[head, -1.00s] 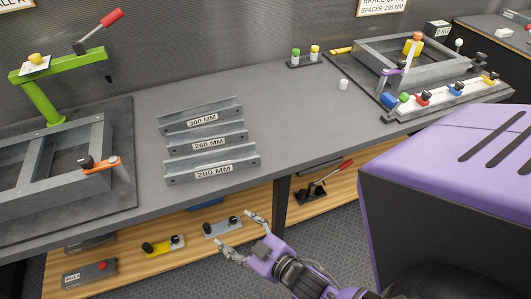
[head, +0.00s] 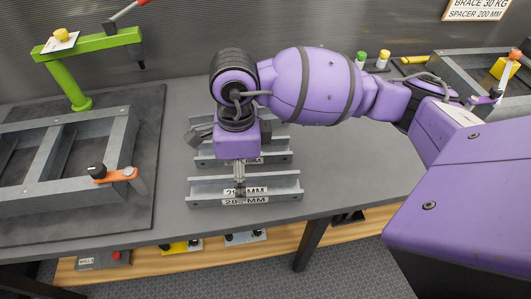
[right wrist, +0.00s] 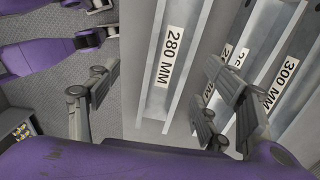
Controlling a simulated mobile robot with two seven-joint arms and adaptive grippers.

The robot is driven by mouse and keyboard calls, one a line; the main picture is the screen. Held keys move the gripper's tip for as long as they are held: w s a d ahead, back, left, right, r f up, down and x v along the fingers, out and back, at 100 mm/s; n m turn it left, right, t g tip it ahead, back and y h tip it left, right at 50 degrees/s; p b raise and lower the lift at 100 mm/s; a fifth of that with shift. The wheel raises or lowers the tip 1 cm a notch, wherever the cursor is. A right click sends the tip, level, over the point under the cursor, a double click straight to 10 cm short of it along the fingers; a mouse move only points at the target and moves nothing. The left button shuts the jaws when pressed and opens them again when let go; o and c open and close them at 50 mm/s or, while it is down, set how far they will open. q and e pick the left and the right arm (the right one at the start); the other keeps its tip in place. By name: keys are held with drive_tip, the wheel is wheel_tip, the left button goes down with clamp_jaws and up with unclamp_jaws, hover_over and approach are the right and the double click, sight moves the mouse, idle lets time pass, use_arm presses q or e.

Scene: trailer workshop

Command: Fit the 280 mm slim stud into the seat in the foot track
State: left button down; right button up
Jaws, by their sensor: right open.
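The 280 mm stud (head: 285,184) is a grey steel channel lying near the bench's front edge. It also shows with its label in the right wrist view (right wrist: 155,95). My right gripper (head: 240,185) points down over its middle. In the right wrist view the open fingers (right wrist: 155,95) are apart, with the stud visible between them; I cannot tell whether they touch it. A grey steel frame (head: 62,122) lies at the left; I cannot single out the foot track's seat. Purple parts, probably my left gripper (right wrist: 98,36), show at the wrist view's upper left; their opening is unclear.
The 260 mm stud (head: 282,158) and 300 mm stud (right wrist: 293,62) lie just behind, partly hidden by my arm. A green clamp arm (head: 85,43) and an orange clamp (head: 118,174) stand at the left frame. Bench space right of the studs (head: 340,175) is clear.

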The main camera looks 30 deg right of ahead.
drive_tip(key=shift+w+d+f+t+h, duration=0.2)
drive_tip(key=shift+w+d+t+h, duration=0.1)
drive_tip(key=shift+w+d, duration=0.3)
drive_tip(key=f, duration=0.6)
drive_tip(key=shift+s+a+f+p, duration=0.2)
drive_tip(key=shift+f+p, duration=0.1)
drive_tip(key=shift+f, duration=0.05)
drive_tip(key=c, duration=1.3)
drive_tip(key=shift+c, duration=0.5)
drive_tip(key=shift+r, duration=0.2)
